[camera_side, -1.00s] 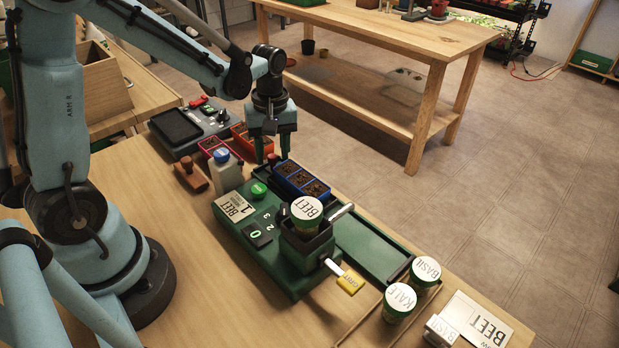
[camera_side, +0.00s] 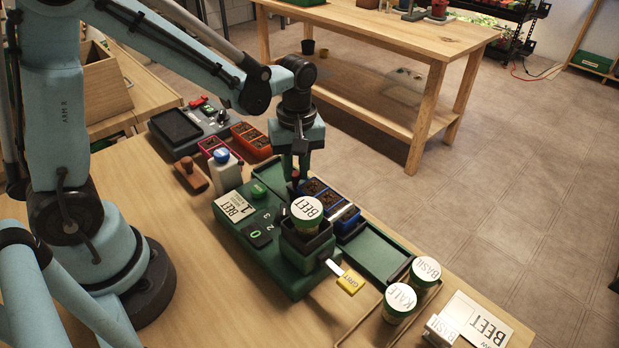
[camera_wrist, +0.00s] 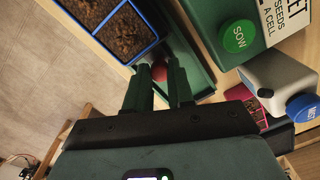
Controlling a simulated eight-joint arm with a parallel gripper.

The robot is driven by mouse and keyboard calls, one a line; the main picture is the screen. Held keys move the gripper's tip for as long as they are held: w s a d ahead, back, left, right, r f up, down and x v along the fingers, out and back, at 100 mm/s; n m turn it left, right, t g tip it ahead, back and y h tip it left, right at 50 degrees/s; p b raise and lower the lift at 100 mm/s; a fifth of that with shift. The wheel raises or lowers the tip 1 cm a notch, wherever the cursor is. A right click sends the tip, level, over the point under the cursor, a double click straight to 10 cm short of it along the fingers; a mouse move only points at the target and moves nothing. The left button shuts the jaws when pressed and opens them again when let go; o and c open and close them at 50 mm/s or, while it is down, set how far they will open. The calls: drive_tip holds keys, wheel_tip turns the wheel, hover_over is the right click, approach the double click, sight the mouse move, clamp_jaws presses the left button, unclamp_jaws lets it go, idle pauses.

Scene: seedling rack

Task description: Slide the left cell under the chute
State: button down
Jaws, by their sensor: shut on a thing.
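The blue seedling tray (camera_side: 318,209) sits in the green channel (camera_side: 372,251) beside the green seeder (camera_side: 285,274). Its soil-filled cells lie in a row, and two show in the wrist view (camera_wrist: 131,56). The metal chute (camera_side: 341,212) reaches from the seeder over the tray's right part; I cannot tell exactly which cell is beneath it. A BEET jar (camera_side: 306,209) stands upright on the seeder. My gripper (camera_side: 296,174) is at the tray's back-left end, shut on a dark red knob (camera_wrist: 159,72) that shows between the fingertips in the wrist view.
The green SOW button (camera_side: 258,190) is close to my gripper. A blue-capped bottle (camera_side: 224,173) and red and orange trays (camera_side: 250,140) stand to its left. KALE (camera_side: 399,303) and BASIL (camera_side: 424,275) jars stand at the front right. The channel's front-right stretch is clear.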

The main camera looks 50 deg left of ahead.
drive_tip(key=shift+d, duration=0.85)
drive_tip(key=c, duration=1)
unclamp_jaws()
drive_tip(key=r, duration=1.2)
drive_tip(key=shift+w, duration=0.25)
